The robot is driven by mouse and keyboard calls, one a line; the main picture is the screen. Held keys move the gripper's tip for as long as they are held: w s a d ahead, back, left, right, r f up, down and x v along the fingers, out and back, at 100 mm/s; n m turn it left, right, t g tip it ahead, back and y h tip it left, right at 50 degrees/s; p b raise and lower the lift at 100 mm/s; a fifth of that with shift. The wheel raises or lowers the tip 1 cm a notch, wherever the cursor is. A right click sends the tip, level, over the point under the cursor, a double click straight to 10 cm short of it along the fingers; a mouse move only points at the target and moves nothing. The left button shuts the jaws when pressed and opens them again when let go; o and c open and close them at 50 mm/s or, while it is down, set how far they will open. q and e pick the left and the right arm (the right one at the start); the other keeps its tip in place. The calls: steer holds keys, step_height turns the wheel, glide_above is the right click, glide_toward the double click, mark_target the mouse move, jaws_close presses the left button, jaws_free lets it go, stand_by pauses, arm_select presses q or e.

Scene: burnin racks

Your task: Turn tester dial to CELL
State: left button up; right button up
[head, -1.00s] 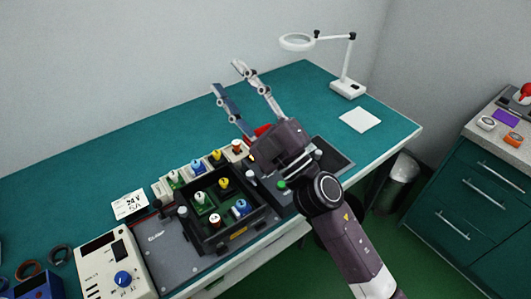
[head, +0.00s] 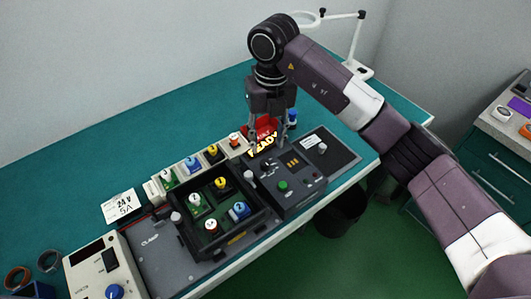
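My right gripper (head: 267,146) points down over the dark console with the lit READY display (head: 263,144). Its two fingers are spread, one on each side of a red part (head: 266,124) behind the display; I cannot tell whether they touch anything. The console has a green button (head: 283,185) and small controls on top. A beige unit (head: 88,267) at the lower left carries a blue knob (head: 115,292), partly cut off by the frame edge. Its lettering is too small to read, so no CELL mark is legible. My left gripper is not in view.
A black tray (head: 188,246) holds several coloured modules, with more in a row behind it. A 24 V 5A card (head: 120,206) lies left of them. A magnifier lamp (head: 357,68) stands at the back right. The teal table (head: 90,165) is clear at the back left.

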mark_target(265, 161)
step_height(265, 161, down, 6)
steer(key=shift+s+a+p, duration=0.15)
steer(key=shift+p, duration=0.9)
steer(key=shift+f, duration=0.6)
jaws_close()
